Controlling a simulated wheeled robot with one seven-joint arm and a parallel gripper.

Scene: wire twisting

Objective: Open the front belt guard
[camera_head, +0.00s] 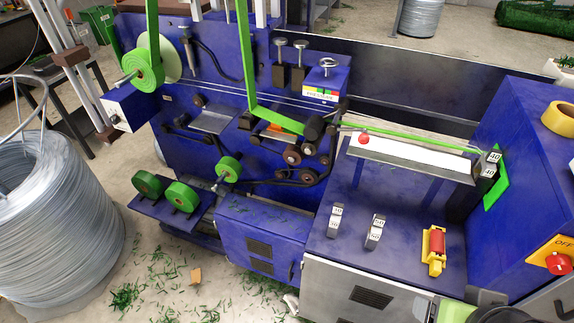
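A low blue cover (262,243) with dark vent slots and a small handle (291,271) on its right side stands at the front of the blue machine. It may be the front belt guard, but no label shows which panel that is. It looks closed. To its right is a grey cabinet front (335,293) with a dark vent, also closed. The fingers of my gripper are not in view. A green and dark part at the bottom right edge is probably my arm, and it hides some of the cabinet front there.
A large wire coil (55,225) stands at the left. Green tape rolls (181,197) sit on a low blue shelf. Green scraps (160,280) litter the floor before the cover. A red-and-yellow switch (435,250) and numbered weights stand on the blue top.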

